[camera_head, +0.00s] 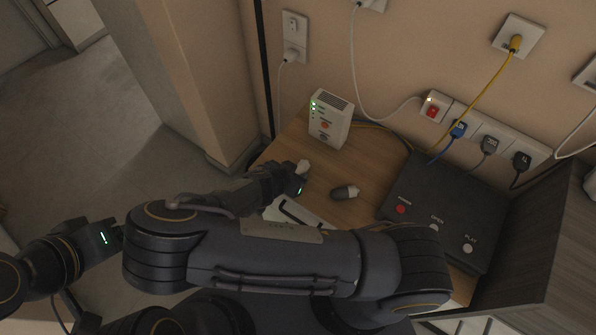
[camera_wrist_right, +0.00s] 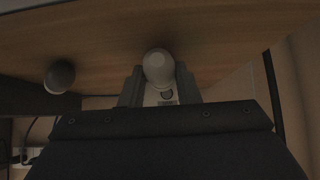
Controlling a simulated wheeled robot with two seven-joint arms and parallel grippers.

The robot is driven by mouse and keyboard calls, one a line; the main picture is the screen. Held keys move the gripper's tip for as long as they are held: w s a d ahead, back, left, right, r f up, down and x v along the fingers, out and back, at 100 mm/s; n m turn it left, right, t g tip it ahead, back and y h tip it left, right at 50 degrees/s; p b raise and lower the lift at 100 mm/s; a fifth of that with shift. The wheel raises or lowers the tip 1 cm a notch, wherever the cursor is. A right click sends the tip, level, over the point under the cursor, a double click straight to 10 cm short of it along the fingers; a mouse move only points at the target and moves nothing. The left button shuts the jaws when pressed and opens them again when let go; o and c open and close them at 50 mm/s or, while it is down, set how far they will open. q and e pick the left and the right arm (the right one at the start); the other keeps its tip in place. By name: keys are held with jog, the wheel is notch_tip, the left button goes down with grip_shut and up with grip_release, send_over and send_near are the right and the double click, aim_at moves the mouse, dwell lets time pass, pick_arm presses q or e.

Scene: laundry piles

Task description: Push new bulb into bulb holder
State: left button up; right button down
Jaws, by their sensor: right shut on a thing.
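My right gripper (camera_head: 300,178) is shut on a pale bulb (camera_head: 303,166) near the left edge of the wooden table. In the right wrist view, the bulb's rounded end (camera_wrist_right: 158,66) shows between the two fingers. A second, greyish bulb (camera_head: 345,192) lies on the table to the right of the gripper; it also shows in the right wrist view (camera_wrist_right: 59,76). I cannot clearly make out a bulb holder. My left gripper (camera_head: 112,237) is at the lower left, away from the table; its fingers are not clear.
A white box with green lights (camera_head: 330,119) stands at the back of the table (camera_head: 360,160). A black device with buttons (camera_head: 440,212) lies at the right. A white item with a dark slot (camera_head: 296,213) is partly hidden by my arm. Cables hang from the wall sockets (camera_head: 488,140).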

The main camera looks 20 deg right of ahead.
jog(key=shift+r+p, duration=1.35)
jog(key=shift+r, duration=1.7)
